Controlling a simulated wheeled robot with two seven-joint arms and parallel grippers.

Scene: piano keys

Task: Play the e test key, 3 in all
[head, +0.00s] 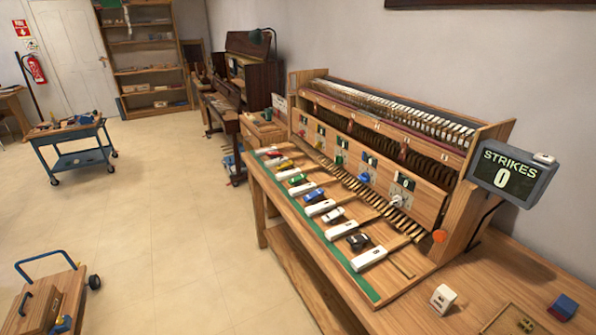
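A row of white test keys (320,207) runs along the front of a wooden piano action model on the bench. The nearest key (369,259) carries a dark mark like a B or 8. The marks on the other keys are too small to read, so I cannot tell by letter which one is e. A display (513,175) at the right reads STRIKES 0. Neither of my grippers is in view.
The wooden bench (480,270) holds a white block (443,298) and a blue block (563,307) at front right. An orange knob (439,236) is at the model's near end. A cart (45,300) stands at lower left. The floor (190,240) between is clear.

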